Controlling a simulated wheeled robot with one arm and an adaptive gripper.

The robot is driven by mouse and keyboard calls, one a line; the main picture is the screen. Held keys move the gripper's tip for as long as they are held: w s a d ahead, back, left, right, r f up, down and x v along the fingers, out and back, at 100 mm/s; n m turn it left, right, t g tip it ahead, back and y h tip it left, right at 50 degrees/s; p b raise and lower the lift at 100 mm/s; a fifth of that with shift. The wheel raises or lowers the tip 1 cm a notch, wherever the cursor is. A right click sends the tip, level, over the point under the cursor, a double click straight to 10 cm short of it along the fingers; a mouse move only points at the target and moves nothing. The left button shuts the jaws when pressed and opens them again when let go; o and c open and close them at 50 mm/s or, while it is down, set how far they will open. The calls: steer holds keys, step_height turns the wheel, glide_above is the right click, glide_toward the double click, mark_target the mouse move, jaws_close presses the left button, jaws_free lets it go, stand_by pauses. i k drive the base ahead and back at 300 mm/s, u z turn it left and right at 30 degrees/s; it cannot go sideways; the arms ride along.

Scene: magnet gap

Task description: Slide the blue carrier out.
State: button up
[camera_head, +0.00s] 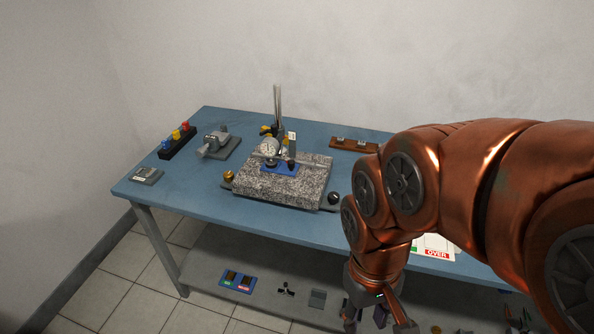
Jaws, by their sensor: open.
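The blue carrier (286,169) is a small flat blue piece on top of the speckled granite block (255,188), near its middle. A gauge on a stand (278,108) with a round dial is over the carrier and partly hides it. Small dark and pale parts sit on or just above the carrier; I cannot tell which touch it. My gripper (379,322) is at the bottom, right of centre, in front of the table edge. It is open, pointing down, well apart from the carrier, with nothing seen between its fingers.
The blue table (190,195) also bears a rack with coloured knobs (177,142), a grey vise-like device (215,143), a small grey box (146,175) and a brown wooden block (353,145). A white sheet marked OVER (437,252) lies partly behind my arm. The lower shelf holds a blue tray (238,281).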

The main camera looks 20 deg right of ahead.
mark_target(290, 168)
steer(key=z, duration=0.35)
steer(key=i, duration=0.6)
steer(key=u, duration=1.25)
